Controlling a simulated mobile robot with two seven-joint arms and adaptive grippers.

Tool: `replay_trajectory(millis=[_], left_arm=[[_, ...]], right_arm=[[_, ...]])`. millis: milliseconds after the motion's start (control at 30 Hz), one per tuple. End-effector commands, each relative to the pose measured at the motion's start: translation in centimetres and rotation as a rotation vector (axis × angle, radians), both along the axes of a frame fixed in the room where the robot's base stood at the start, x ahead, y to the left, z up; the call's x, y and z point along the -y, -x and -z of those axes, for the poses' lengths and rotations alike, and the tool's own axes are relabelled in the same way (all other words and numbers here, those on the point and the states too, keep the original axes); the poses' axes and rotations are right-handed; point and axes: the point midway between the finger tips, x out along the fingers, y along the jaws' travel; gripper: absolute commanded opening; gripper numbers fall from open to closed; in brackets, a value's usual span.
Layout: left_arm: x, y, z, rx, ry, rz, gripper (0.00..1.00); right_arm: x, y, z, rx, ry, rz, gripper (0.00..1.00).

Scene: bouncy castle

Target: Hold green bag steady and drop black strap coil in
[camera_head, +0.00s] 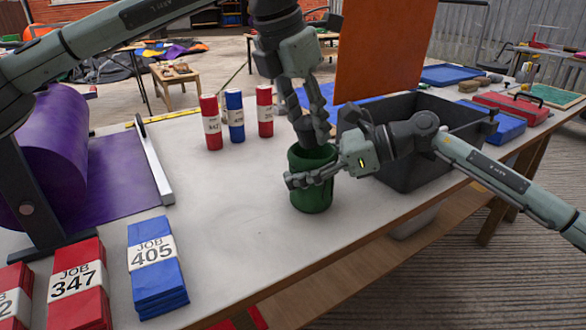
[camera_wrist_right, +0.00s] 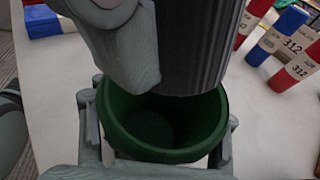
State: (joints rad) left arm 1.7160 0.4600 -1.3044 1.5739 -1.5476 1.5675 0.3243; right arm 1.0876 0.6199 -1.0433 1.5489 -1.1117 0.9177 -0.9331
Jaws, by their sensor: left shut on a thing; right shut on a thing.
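The green bag (camera_head: 312,200) stands upright on the table, round and open at the top. My right gripper (camera_head: 300,180) is shut on it, with fingers around its sides. In the right wrist view the green bag (camera_wrist_right: 165,155) shows its open mouth and an empty-looking inside floor. My left gripper (camera_head: 308,125) points down right above the bag's mouth. It is shut on a dark ribbed thing, which seems to be the black strap coil (camera_wrist_right: 190,50), over the bag's far rim in the right wrist view. The fingers hide much of the coil.
A dark grey bin (camera_head: 415,165) stands close to the right of the bag. Red and blue rolls (camera_head: 236,118) stand behind left. A purple roll (camera_head: 55,150) and JOB-labelled stacks (camera_head: 155,265) are at left. The table between is clear.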

Motion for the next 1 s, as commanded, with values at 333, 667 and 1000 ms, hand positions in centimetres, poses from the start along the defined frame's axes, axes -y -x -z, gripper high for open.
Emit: replay_trajectory(millis=[333,667,1000], left_arm=[[0.0,0.0,-0.1,0.0,0.0,0.0,0.64],[-0.1,0.1,-0.4,0.001,0.0,0.0,0.64],[-1.6,1.4,-6.2,0.004,0.002,-0.002,0.64]], right_arm=[[0.0,0.0,0.0,0.0,0.0,0.001,0.19],[0.0,0.0,0.0,0.0,0.0,0.001,0.19],[0.0,0.0,0.0,0.0,0.0,0.001,0.19]])
